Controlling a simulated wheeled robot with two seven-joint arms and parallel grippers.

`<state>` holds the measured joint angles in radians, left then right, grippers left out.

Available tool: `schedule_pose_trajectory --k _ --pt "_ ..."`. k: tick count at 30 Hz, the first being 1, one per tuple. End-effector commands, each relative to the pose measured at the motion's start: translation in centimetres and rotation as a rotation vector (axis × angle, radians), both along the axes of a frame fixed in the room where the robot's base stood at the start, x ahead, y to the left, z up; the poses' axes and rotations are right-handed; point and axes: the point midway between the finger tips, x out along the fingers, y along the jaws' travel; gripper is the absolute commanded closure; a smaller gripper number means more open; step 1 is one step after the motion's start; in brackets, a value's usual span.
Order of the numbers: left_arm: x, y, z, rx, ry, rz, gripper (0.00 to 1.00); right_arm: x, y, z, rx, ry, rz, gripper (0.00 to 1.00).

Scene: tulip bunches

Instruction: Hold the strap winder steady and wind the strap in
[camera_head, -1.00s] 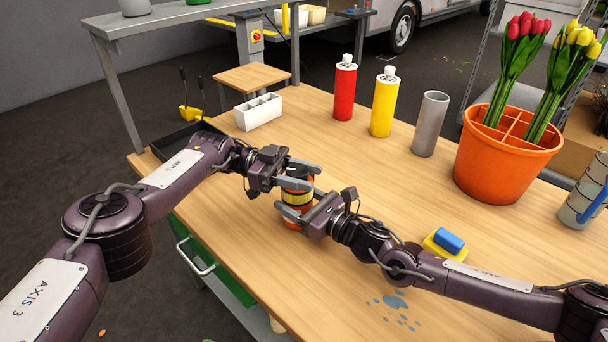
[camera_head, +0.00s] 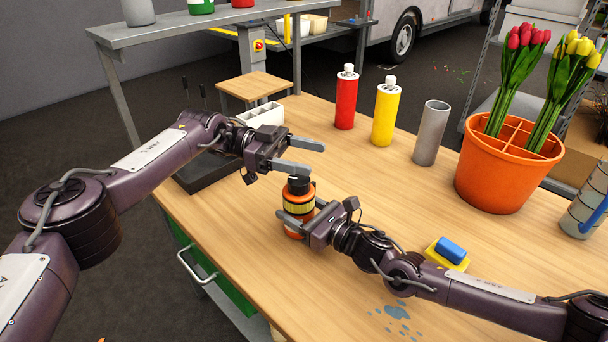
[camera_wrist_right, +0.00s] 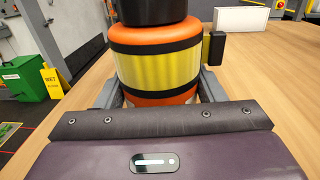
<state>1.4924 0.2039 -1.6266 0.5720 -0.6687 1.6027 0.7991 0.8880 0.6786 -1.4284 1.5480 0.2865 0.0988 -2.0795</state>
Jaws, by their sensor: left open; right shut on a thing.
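The strap winder (camera_head: 299,206) is an orange upright cylinder with a yellow band and a black knob (camera_head: 298,185) on top. It stands on the wooden table near its left edge. In the right wrist view the winder (camera_wrist_right: 158,68) fills the middle, and the top of its knob is cut off. My right gripper (camera_head: 300,222) is shut around the lower part of the winder, one finger on each side. My left gripper (camera_head: 310,157) is open and empty, above and slightly behind the knob, apart from it.
A red bottle (camera_head: 346,100), a yellow bottle (camera_head: 385,112) and a grey cylinder (camera_head: 430,135) stand toward the back. An orange pot (camera_head: 500,178) of tulips is at right. A yellow and blue sponge (camera_head: 448,252) lies near my right arm. The table's middle is clear.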

Motion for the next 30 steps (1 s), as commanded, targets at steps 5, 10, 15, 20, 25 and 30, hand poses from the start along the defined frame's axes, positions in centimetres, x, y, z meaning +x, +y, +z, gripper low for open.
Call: schedule_pose_trajectory --k 5,10,15,20,25,30 --pt "0.0 0.1 2.3 0.0 -0.001 0.001 0.35 0.0 -0.1 -0.1 -0.001 0.001 -0.002 0.71" --pt "0.0 0.0 2.9 0.001 0.001 0.0 0.35 0.0 -0.1 -0.1 -0.001 0.001 -0.002 0.71" --pt "0.0 0.0 2.9 0.001 0.001 0.001 0.35 0.0 -0.1 0.0 -0.001 0.001 -0.002 0.71" --pt "-0.3 -1.0 3.5 -0.018 -0.043 -0.009 0.35 0.1 -0.1 0.0 -0.001 0.001 -0.002 0.71" --pt "-3.3 -6.9 6.0 -0.172 -0.285 -0.057 0.35 0.0 -0.1 -0.1 -0.001 0.001 -0.002 0.71" --pt "-8.7 -12.4 9.1 -0.458 -0.486 -0.043 0.35 0.0 -0.1 0.0 -0.001 0.001 -0.001 0.71"
